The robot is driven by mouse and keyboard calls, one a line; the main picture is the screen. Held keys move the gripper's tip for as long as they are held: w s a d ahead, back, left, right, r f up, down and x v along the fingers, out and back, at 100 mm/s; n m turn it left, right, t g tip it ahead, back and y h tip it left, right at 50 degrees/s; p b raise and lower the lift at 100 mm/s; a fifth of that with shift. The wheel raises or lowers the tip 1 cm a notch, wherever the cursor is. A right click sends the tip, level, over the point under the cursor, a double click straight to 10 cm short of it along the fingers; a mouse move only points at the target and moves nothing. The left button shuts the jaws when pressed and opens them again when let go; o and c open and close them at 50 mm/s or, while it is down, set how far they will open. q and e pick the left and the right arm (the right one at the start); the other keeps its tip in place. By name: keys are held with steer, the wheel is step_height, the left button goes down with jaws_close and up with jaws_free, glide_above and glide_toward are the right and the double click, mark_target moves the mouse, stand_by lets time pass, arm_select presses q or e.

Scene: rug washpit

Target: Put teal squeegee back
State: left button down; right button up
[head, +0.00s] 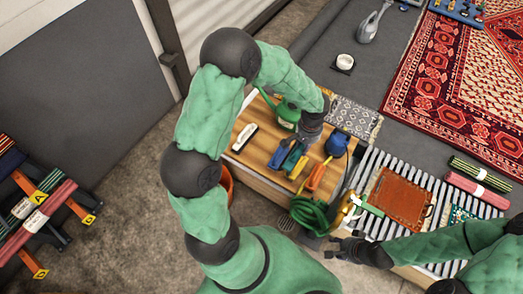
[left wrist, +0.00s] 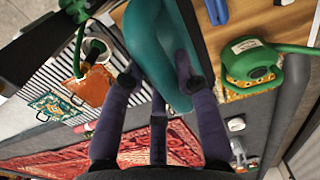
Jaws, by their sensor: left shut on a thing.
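The teal squeegee (left wrist: 158,45) is a curved teal piece between the fingers of my left gripper (left wrist: 155,80) in the left wrist view. The gripper is shut on it; only part of it shows, and its far end runs out of the top edge. In the head view my left gripper (head: 312,130) hangs over the wooden bench top (head: 262,152), hiding much of what it holds. My right gripper (head: 350,250) is low in the head view, beside the striped surface; I cannot tell whether its fingers are open.
A green can (head: 288,112) and a white-topped brush (head: 245,137) stand on the bench. Blue and orange tools (head: 316,177) lie close below the left gripper. A green coiled hose (head: 310,214) hangs at the front. A brown leather piece (head: 398,198) lies on the striped surface.

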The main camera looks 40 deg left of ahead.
arm_select(q)
steer(key=s+a+f+n+t+h+p, duration=0.2)
steer(key=a+f+n+p, duration=0.3)
steer(key=a+f+n, duration=0.65)
steer(key=w+a+f+m+b, duration=0.2)
steer(key=w+a+f+b, duration=0.6)
steer(key=a+f, duration=0.5)
steer(key=shift+w+a+f, duration=0.25)
steer(key=shift+w+f, duration=0.3)
steer(key=shift+w, duration=0.35)
steer(key=shift+f+m, duration=0.15)
steer(key=shift+m, duration=0.1)
steer(key=shift+f, duration=0.35)
steer(key=shift+f, duration=0.15)
